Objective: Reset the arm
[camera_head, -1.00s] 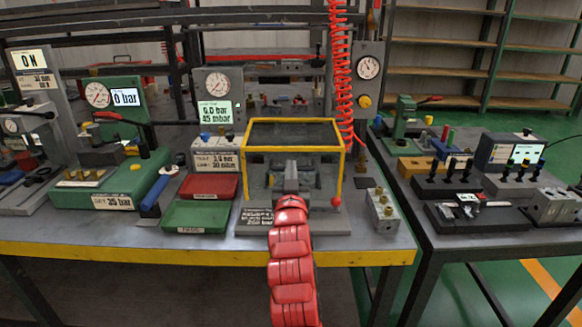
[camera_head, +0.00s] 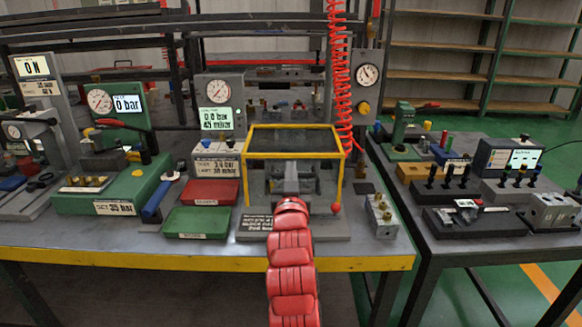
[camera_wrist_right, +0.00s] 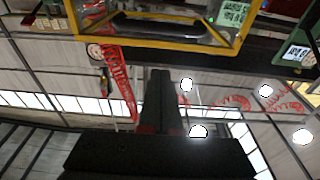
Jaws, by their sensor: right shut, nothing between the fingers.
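My right arm, with red segments, reaches up from the bottom middle of the head view. Its gripper (camera_head: 291,180) is at the front of the yellow-framed box (camera_head: 245,143) on the workbench. The gripper's dark fingers are together in the right wrist view (camera_wrist_right: 158,95), with nothing between them. The yellow frame also shows at the top of the right wrist view (camera_wrist_right: 150,42). The arm hides part of the box's front and base. I cannot tell whether the gripper touches the box. My left gripper is not in view.
A red tray (camera_head: 211,191) and a green tray (camera_head: 197,222) lie left of the box. A coiled red hose (camera_head: 338,80) hangs behind. A second table (camera_head: 430,242) stands right.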

